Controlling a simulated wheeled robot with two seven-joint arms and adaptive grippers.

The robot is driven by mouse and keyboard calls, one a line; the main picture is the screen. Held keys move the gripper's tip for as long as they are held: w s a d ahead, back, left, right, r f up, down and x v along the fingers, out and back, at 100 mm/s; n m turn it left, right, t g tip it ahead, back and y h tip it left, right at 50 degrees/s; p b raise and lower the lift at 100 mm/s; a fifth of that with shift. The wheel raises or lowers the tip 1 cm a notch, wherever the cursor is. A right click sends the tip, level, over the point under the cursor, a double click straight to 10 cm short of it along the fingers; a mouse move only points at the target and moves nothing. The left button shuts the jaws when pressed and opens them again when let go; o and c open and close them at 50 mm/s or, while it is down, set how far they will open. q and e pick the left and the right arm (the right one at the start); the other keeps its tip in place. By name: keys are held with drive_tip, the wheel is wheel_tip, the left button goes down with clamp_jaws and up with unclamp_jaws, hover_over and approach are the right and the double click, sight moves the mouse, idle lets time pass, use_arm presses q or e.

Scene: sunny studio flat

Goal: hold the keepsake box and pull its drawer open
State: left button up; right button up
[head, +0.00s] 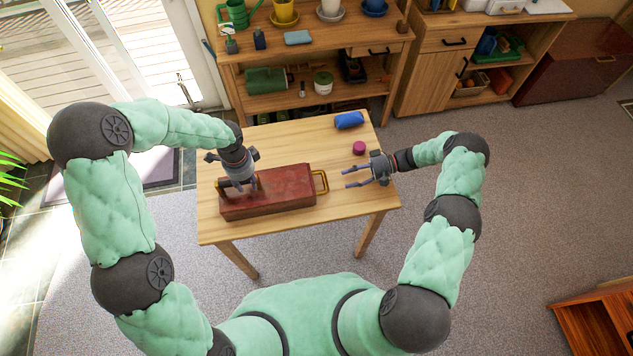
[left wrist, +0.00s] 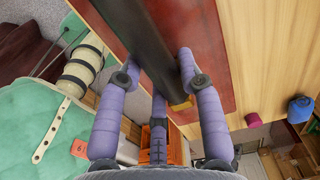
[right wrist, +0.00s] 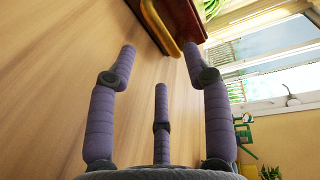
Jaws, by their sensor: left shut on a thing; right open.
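The keepsake box (head: 292,181) is a long reddish-brown box lying on the wooden table (head: 345,215). A yellow, brass-like loop handle (head: 325,182) stands out from its right end. My left gripper (head: 247,187) points down on the box's left half. In the left wrist view its fingers are shut on a dark raised bar (left wrist: 148,40) along the box top. My right gripper (head: 346,178) is open and empty, just right of the loop handle. In the right wrist view the handle (right wrist: 160,27) lies ahead, between and beyond the fingertips. I see no drawer gap.
A wooden shelf (head: 330,45) with pots stands behind the table. The table's right front corner is bare.

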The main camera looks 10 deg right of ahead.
sight(326, 182)
drive_tip(key=shift+a+f, duration=0.3)
drive_tip(key=shift+a, duration=1.1)
drive_tip(key=shift+a+f, duration=0.25)
drive_tip(key=shift+a, duration=1.2)
drive_tip(key=shift+a+f, duration=0.3)
drive_tip(key=shift+a, duration=1.1)
drive_tip(key=c, duration=0.9)
drive_tip(key=shift+c, duration=0.2)
